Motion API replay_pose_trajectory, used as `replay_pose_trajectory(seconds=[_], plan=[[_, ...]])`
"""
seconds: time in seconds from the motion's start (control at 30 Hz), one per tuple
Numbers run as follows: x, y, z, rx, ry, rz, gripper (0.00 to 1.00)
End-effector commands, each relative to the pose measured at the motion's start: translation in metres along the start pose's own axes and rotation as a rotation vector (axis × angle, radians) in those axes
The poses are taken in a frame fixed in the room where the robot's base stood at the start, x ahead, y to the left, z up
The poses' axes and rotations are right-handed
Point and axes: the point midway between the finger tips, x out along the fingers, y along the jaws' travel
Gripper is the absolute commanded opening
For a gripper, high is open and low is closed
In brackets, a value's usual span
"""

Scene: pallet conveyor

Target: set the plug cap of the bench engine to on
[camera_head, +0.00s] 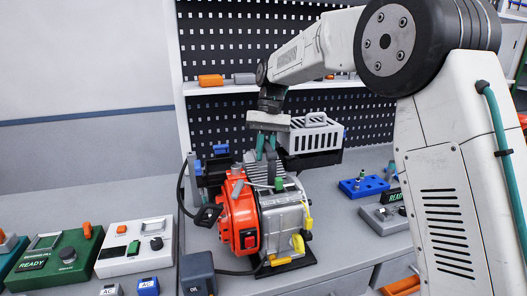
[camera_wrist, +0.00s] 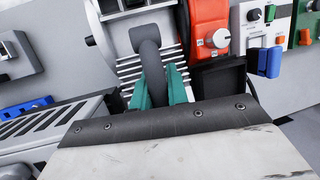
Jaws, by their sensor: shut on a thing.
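The bench engine (camera_head: 240,212) stands on the bench, with an orange-red housing at the left and a grey finned body at the right. My gripper (camera_head: 267,158) points down over the engine's top. In the wrist view the teal fingers of my gripper (camera_wrist: 160,92) are shut on a dark grey, bent, rubber-like piece, which looks like the plug cap (camera_wrist: 150,52). The fingers hide its lower end, so I cannot tell how it sits on the engine.
A white slotted crate (camera_head: 314,132) stands behind the engine. A green box (camera_head: 65,258) and a white control box (camera_head: 137,245) stand at the left. A blue block (camera_head: 363,186) lies at the right. A dark cable loops along the engine's left side.

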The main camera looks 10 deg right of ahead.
Motion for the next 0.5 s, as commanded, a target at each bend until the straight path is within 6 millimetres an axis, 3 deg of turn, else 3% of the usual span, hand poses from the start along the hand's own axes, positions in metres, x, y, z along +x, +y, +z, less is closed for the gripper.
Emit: replay_pose_trajectory(seconds=[0.03, 0.1, 0.37, 0.5], plan=[[0.0, 0.0, -0.001, 0.001, 0.002, 0.001, 0.24], [0.0, 0.0, -0.001, 0.001, 0.002, 0.001, 0.38], [0.0, -0.001, 0.0, -0.001, 0.0, 0.001, 0.38], [-0.011, -0.001, -0.001, -0.001, 0.002, 0.001, 0.38]])
